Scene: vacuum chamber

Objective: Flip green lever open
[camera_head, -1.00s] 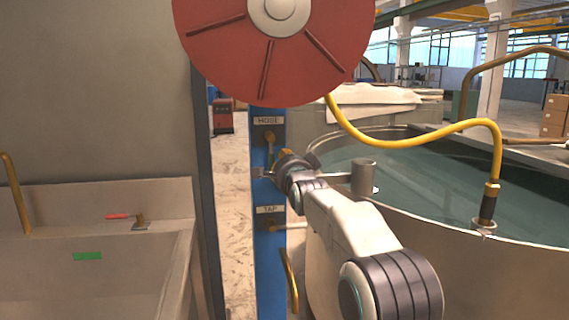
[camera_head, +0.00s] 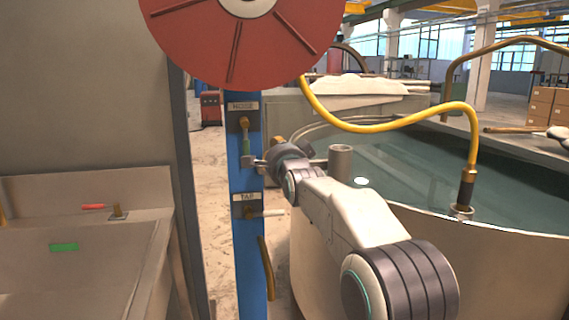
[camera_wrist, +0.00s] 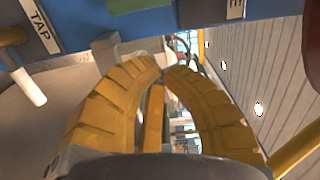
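My gripper (camera_head: 262,161) is right beside the lever's lower end in the head view. In the wrist view the yellow fingers of my gripper (camera_wrist: 165,67) curve together, with their tips almost meeting.
The TAP valve with a white lever (camera_head: 268,213) sits lower on the post; its white handle also shows in the wrist view (camera_wrist: 30,88). A red hose reel (camera_head: 240,45) is above. A water tank (camera_head: 420,250) stands right, a sink (camera_head: 80,285) left.

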